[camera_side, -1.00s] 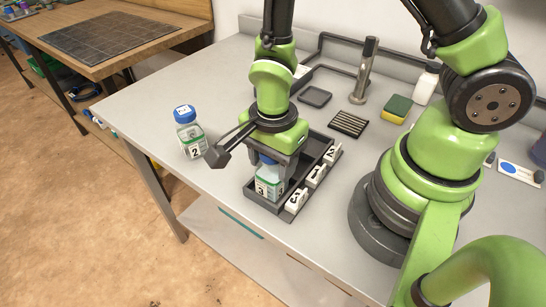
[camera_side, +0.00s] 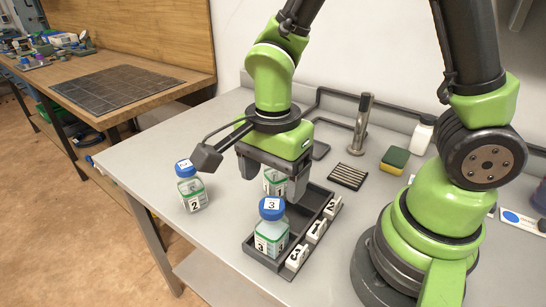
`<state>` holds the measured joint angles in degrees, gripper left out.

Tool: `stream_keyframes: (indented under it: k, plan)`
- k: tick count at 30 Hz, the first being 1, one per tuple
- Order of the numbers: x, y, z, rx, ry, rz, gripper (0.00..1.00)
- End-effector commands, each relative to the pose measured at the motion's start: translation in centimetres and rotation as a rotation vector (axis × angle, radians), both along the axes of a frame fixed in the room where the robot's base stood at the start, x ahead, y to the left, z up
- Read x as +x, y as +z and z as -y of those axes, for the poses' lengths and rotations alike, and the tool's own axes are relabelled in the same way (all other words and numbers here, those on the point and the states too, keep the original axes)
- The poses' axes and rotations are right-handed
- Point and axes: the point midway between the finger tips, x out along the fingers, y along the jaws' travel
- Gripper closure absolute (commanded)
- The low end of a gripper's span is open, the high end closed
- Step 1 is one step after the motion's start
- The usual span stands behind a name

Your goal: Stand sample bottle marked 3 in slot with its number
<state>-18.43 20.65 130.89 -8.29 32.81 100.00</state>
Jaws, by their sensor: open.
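The sample bottle marked 3 (camera_side: 271,232), clear with a blue cap, stands upright in the front slot of the dark rack (camera_side: 318,208). The number 3 tag (camera_side: 297,257) is beside that slot. My gripper (camera_side: 272,180) is open, above and behind this bottle and apart from it. Another bottle (camera_side: 274,182) shows between its fingers, partly hidden; I cannot tell its number or whether it is in the rack. The bottle marked 2 (camera_side: 192,188) stands on the table to the left.
Tags 1 (camera_side: 316,231) and 2 (camera_side: 332,208) line the rack's right side. A sponge (camera_side: 395,160), a ridged dark pad (camera_side: 348,176) and a metal post (camera_side: 361,125) are behind. The table's left front is clear.

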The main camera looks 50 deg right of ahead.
Motion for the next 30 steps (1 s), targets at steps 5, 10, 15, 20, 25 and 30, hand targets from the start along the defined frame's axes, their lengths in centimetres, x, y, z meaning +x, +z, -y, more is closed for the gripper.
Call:
stream_keyframes:
  k: [5, 10, 15, 20, 25, 30]
  plan:
    - [0.1, 2.4, 0.0, 0.001, 0.000, 0.003, 0.24]
    - [0.0, 3.6, 0.1, 0.007, 0.019, 0.013, 0.24]
    - [-0.7, 7.1, 1.3, 0.047, 0.213, 0.127, 0.24]
    - [-2.8, 11.6, 3.0, 0.038, 0.552, 0.331, 0.24]
    - [-5.5, 14.6, 4.2, -0.073, 0.892, 0.526, 0.24]
    - [-7.2, 15.8, 4.6, -0.189, 1.102, 0.630, 0.24]
